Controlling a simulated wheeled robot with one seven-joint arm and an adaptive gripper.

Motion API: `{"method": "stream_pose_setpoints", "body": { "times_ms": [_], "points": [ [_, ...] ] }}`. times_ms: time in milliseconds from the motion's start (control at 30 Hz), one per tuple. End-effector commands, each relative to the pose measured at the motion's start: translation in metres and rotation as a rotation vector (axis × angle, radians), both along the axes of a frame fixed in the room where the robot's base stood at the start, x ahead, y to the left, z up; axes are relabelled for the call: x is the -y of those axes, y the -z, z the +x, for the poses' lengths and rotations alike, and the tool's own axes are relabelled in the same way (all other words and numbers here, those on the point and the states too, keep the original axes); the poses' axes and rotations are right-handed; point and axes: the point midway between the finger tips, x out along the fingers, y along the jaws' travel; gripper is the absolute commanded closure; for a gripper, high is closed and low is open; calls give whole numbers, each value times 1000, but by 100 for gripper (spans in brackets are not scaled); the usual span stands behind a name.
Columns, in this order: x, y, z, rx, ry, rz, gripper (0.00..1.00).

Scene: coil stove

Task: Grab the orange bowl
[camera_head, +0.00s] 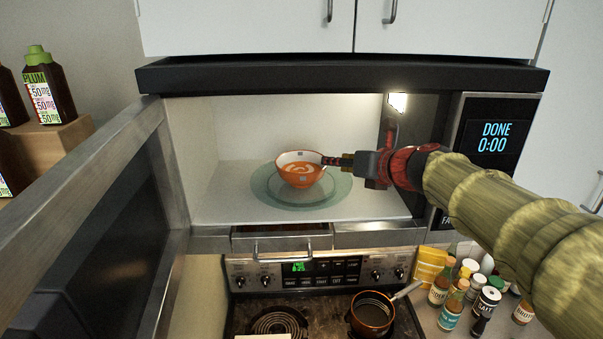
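The orange bowl (299,174) stands inside the open microwave, on a round glass turntable (262,190). It has a pale rim and orange contents with a light swirl. My gripper (331,161) reaches in from the right, and its dark fingertips are at the bowl's right rim. The fingers are small and overlap in this view. I cannot tell whether they are closed on the rim or just beside it.
The microwave door (110,215) hangs open at the left. The microwave display (495,137) reads DONE 0:00. Below is a coil stove with a pot (372,314). Several bottles and spice jars (485,301) crowd the counter at the lower right.

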Motion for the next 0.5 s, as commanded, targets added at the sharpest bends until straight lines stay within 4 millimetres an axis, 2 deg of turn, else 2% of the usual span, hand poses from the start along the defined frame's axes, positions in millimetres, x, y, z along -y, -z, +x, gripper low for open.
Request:
{"method": "stream_pose_setpoints", "body": {
  "times_ms": [200, 500],
  "points": [
    [-15, 14, 31, -3, 1, 3, 65],
    [-23, 23, 51, -2, 3, 4, 65]
  ]
}}
